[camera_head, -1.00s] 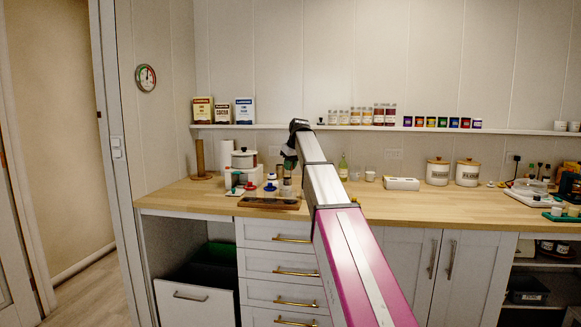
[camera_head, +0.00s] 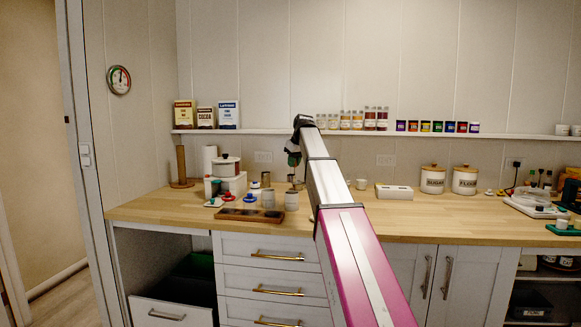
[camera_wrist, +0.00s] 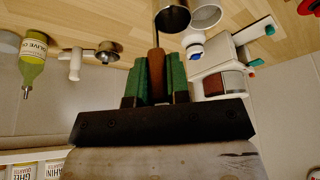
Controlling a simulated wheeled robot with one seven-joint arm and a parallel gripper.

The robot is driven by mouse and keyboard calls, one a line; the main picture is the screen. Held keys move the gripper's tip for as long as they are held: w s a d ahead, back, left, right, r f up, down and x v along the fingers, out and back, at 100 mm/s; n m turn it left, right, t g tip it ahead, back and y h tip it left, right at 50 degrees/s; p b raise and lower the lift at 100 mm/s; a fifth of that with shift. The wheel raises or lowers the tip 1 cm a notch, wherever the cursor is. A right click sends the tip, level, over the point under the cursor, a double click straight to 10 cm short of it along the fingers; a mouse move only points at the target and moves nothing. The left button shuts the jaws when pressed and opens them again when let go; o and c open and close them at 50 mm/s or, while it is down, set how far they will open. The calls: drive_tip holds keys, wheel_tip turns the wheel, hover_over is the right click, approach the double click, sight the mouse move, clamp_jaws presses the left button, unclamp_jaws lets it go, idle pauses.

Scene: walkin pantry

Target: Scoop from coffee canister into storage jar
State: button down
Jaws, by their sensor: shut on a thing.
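My gripper (camera_wrist: 157,88) has green fingers, shut on the brown handle (camera_wrist: 157,65) of what looks like a scoop. A thin neck runs from the handle to a metal cup (camera_wrist: 172,20), which appears to be the scoop's bowl, beside a pale round container (camera_wrist: 205,14). In the head view my gripper (camera_head: 294,158) hangs above the back of the counter; the scoop is too small to make out there. I cannot tell which vessels are the coffee canister and the storage jar.
A white appliance (camera_wrist: 240,50) with teal knobs is close to the scoop. A green bottle (camera_wrist: 33,70) stands farther left in the wrist view. Sugar (camera_head: 433,180) and flour (camera_head: 465,181) canisters stand right of my arm. The front counter (camera_head: 400,218) is largely clear.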

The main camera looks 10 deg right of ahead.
sight(294, 179)
drive_tip(key=shift+d, duration=0.1)
drive_tip(key=shift+f, duration=3.95)
drive_tip(key=shift+f, duration=0.75)
drive_tip(key=shift+r, duration=0.1)
drive_tip(key=shift+r, duration=3.65)
